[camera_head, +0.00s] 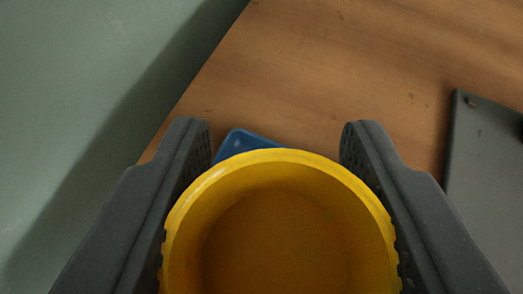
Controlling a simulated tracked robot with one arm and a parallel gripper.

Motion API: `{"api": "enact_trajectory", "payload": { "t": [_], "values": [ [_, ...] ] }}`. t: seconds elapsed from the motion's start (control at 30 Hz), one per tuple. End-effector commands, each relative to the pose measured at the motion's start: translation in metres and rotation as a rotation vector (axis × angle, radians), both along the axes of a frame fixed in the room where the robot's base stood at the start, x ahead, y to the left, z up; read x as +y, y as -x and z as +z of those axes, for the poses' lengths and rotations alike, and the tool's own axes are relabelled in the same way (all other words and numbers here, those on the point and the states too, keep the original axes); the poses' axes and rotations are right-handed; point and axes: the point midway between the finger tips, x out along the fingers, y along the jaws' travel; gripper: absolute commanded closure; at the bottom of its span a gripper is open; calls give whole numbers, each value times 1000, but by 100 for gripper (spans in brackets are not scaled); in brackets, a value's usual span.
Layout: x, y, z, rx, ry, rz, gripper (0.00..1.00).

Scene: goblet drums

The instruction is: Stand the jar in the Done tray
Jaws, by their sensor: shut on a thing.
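A yellow round open-topped vessel (280,165), which I take to be the jar, fills the lower middle of the head camera view. I look down into its empty inside. My gripper (275,150) is shut on it, with one dark grey finger at its left side and one at its right. The lower part of the jar is cut off by the picture edge. I cannot tell whether it touches anything below. No label reading Done is visible.
A blue object (240,141) shows partly behind the jar on the brown wooden surface (320,70). A dark grey flat thing (485,150) lies at the right. The wood ends along a slanting edge at the left, beside a grey-green area (90,80).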

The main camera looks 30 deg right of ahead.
Motion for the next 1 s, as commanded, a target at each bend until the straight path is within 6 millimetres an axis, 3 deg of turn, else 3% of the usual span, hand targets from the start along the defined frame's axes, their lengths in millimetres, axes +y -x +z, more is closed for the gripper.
{"api": "enact_trajectory", "payload": {
  "t": [0.27, 0.63, 0.67, 0.73, 1.0],
  "values": [
    [0, -2, -34, 2, 0, 0, 87],
    [0, -3, -37, 0, 1, 0, 87],
    [0, -3, -37, 0, 1, 0, 53],
    [0, -3, -36, -2, 1, 1, 37],
    [0, -3, -36, -1, 1, 1, 37]
  ]
}}
